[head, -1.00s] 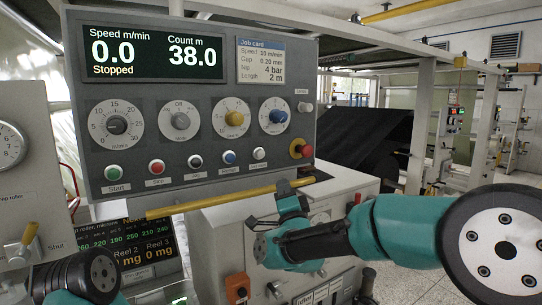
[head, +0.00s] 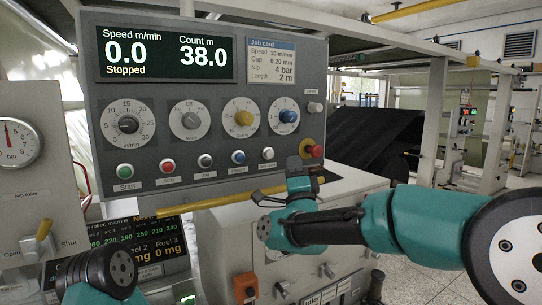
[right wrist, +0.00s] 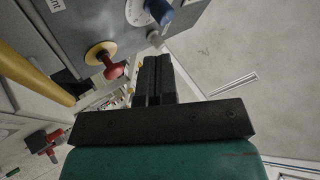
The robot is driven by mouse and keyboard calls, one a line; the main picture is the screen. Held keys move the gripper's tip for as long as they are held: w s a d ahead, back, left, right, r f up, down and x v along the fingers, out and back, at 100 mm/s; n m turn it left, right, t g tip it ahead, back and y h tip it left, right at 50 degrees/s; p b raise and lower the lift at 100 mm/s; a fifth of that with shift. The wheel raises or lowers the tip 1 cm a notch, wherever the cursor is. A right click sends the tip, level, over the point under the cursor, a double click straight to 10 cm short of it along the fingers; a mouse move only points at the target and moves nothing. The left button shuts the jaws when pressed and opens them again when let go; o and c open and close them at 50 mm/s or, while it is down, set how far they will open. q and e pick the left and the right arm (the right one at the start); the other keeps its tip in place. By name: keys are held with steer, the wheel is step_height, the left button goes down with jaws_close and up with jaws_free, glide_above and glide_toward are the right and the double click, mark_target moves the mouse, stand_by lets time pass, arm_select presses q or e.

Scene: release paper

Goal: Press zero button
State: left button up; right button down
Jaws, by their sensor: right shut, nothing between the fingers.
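The grey control panel (head: 205,200) faces me in the head view with a row of round buttons along its lower part. From left they are green (head: 125,171), red (head: 167,166), dark grey (head: 205,161), blue (head: 239,157) and white (head: 268,153). I cannot read for certain which label says zero. The display (head: 165,54) reads 0.0, Stopped, Count 38.0. My right gripper (head: 293,163) is shut and empty near the panel's lower right edge, below and right of the white button. Its fingers (right wrist: 156,75) also show in the right wrist view. My left gripper is out of view.
A red mushroom button (head: 316,152) on a yellow base sits close right of my right fingers; it also shows in the right wrist view (right wrist: 114,71). A yellow bar (head: 200,205) runs below the panel. Several dials, including a blue knob (head: 288,116), sit above the buttons.

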steer(key=shift+w+a, duration=0.65)
steer(key=shift+w, duration=0.4)
steer(key=shift+w+a, duration=0.65)
steer(key=shift+w, duration=0.4)
steer(key=shift+w+a, duration=0.65)
steer(key=shift+w, duration=0.4)
steer(key=shift+w+a, duration=0.2)
steer(key=shift+w, duration=0.15)
steer(key=shift+w+a, duration=0.25)
steer(key=shift+w, duration=0.1)
stand_by(0.8)
steer(key=shift+s+d, duration=0.45)
steer(key=shift+s, duration=0.3)
steer(key=s+d, duration=0.1)
steer(key=s, duration=0.1)
steer(key=s+d, duration=0.1)
steer(key=s, duration=0.1)
steer(key=shift+s+d, duration=0.1)
steer(key=shift+d, duration=0.2)
stand_by(0.3)
